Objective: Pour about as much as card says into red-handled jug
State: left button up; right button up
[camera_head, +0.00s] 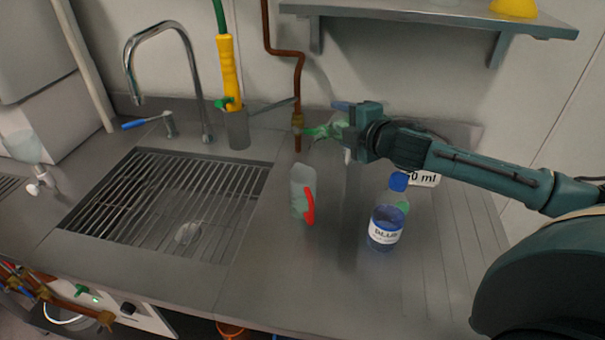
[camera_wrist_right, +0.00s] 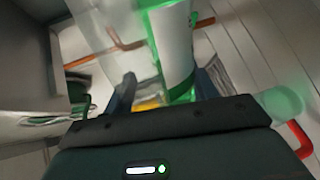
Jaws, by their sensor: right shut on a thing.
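The red-handled jug (camera_head: 300,190) stands on the bench right of the sink. It is translucent, with its red handle on the right; the handle shows at the lower right of the wrist view (camera_wrist_right: 300,140). My right gripper (camera_head: 347,131) is beyond the jug and to its right, shut on a clear vessel with green parts (camera_wrist_right: 175,45), mostly hidden by the gripper in the head view. How full it is cannot be told. The card (camera_head: 424,179) stands behind my right arm; only "0 ml" shows. My left gripper is not in view.
A bottle labelled "BLUE" (camera_head: 385,232) with a blue cap stands right of the jug, with something green behind it. The sink grating (camera_head: 165,195) and tap (camera_head: 205,100) are on the left. A copper pipe (camera_head: 297,85) and wall shelf (camera_head: 430,14) are behind. Bench front is clear.

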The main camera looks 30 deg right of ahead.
jog(key=shift+m+b, duration=0.3)
jog(key=shift+b, duration=0.25)
jog(key=shift+d+r+m+y+b, duration=0.2)
jog(key=shift+r+m+y+b, duration=0.1)
jog(key=shift+m+b, duration=0.2)
jog(key=shift+d+r+m+y+b, duration=0.15)
jog(key=shift+m+y+b, duration=0.2)
jog(key=shift+m, duration=0.25)
jog(key=shift+r, duration=0.2)
jog(key=shift+a+r+m+y+p, duration=0.15)
jog(key=shift+a+m+y+p, duration=0.25)
jog(key=shift+m, duration=0.2)
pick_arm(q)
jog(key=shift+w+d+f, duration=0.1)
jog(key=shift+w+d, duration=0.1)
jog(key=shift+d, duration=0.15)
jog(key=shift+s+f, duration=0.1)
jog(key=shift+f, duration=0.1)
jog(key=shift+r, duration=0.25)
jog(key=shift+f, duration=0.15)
